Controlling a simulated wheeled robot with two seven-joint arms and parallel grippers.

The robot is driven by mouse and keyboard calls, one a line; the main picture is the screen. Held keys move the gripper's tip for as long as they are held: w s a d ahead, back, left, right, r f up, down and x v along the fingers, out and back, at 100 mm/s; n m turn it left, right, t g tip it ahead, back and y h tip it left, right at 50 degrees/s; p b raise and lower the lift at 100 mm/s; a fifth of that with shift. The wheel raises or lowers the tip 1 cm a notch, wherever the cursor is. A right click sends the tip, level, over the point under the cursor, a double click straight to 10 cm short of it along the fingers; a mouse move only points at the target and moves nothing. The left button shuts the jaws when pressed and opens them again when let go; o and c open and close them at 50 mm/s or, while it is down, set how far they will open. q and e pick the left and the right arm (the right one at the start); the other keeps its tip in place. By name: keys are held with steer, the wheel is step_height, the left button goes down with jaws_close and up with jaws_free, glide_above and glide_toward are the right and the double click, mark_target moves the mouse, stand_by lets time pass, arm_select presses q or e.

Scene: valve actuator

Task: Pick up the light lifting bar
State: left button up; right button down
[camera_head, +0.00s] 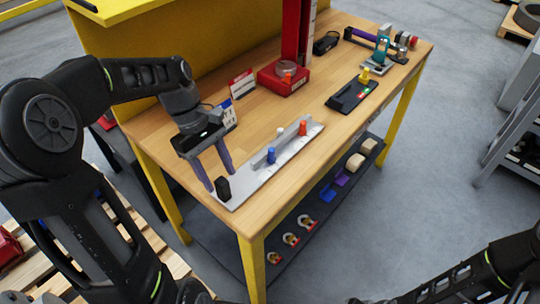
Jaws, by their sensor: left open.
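A light grey bar (281,144) lies along a pale flat plate (256,177) near the table's front edge. A blue knob (271,155) and a red knob (303,128) stand beside the bar. A black block (222,189) stands at the plate's near left end. My left gripper (219,181) is open, with its two fingers pointing down over the near left end of the plate, left of the bar. Nothing shows between its fingers. My right arm (455,275) comes in at the lower right, and its gripper is out of the picture.
The wooden table (345,125) also holds a red stand (284,78), small signs, a black tray (352,94) and tools at the far right. A lower shelf (322,212) carries small parts. A grey rack (515,130) stands at the right.

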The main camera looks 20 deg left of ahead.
mark_target(228, 194)
arm_select(q)
steer(key=shift+p+x, duration=0.6)
steer(key=shift+x, duration=2.05)
steer(key=shift+s+d, duration=0.1)
steer(key=shift+s, duration=0.05)
steer(key=shift+r, duration=0.1)
steer(key=shift+c, duration=0.3)
jaws_close()
